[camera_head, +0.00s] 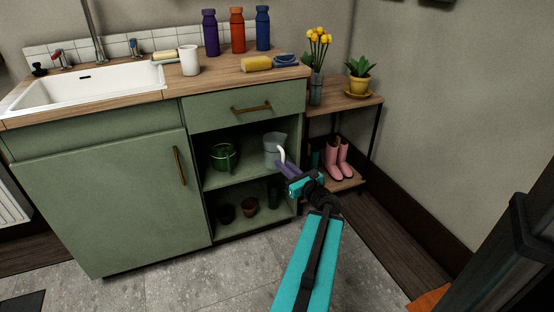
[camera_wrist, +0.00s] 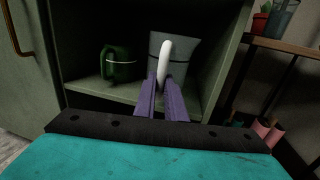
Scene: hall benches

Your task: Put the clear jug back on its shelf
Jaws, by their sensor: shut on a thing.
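The clear jug (camera_head: 272,147), grey and see-through with a white handle, is upright at the right of the green cabinet's upper shelf (camera_head: 238,177). The fingers partly hide the jug's lower part. I cannot tell whether its base touches the shelf or hangs just above it.
Small pots (camera_head: 249,206) stand on the lower shelf. The cabinet's right side wall is close to the jug. To the right, a side table (camera_head: 340,100) holds yellow flowers (camera_head: 319,40) and a potted plant (camera_head: 359,75), with pink boots (camera_head: 338,160) below.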

